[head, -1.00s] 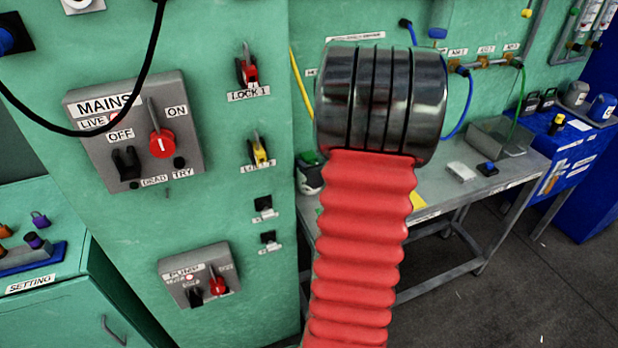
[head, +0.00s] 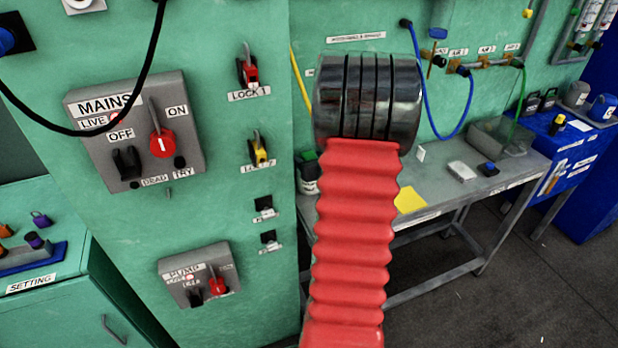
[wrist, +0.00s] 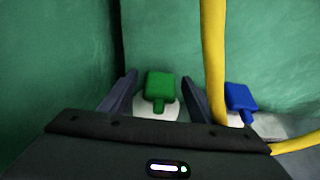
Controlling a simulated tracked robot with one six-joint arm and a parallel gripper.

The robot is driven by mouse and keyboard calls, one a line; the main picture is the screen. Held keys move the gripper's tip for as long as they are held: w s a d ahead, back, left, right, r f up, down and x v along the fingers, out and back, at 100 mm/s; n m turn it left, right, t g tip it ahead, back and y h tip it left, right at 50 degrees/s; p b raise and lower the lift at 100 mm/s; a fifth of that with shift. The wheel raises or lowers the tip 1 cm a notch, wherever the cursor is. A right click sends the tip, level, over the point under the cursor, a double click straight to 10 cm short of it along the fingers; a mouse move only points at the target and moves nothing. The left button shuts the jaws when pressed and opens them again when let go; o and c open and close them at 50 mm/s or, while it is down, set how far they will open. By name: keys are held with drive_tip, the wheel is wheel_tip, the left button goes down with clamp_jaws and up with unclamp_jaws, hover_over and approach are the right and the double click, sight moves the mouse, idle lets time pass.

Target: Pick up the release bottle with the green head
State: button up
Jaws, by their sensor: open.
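The release bottle with the green head (wrist: 160,86) shows in the wrist view, its pale body (wrist: 158,108) below. In the head view its dark green top and white body (head: 307,172) show partly, at the bench's left end. My gripper (wrist: 157,82) is open, with one finger on each side of the green head in the picture. I cannot tell whether either finger touches it. The lower part of the bottle is hidden by my gripper body. In the head view my arm hides my fingers.
A blue-headed bottle (wrist: 240,100) stands just right of the right finger. A yellow hose (wrist: 214,60) hangs between them, close to that finger. Green panels rise behind and at the left. The bench (head: 470,195) holds a yellow sheet (head: 410,200) and a clear box (head: 500,138).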

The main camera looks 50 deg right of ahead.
drive_tip(key=shift+c, duration=0.5)
clamp_jaws()
idle(0.3)
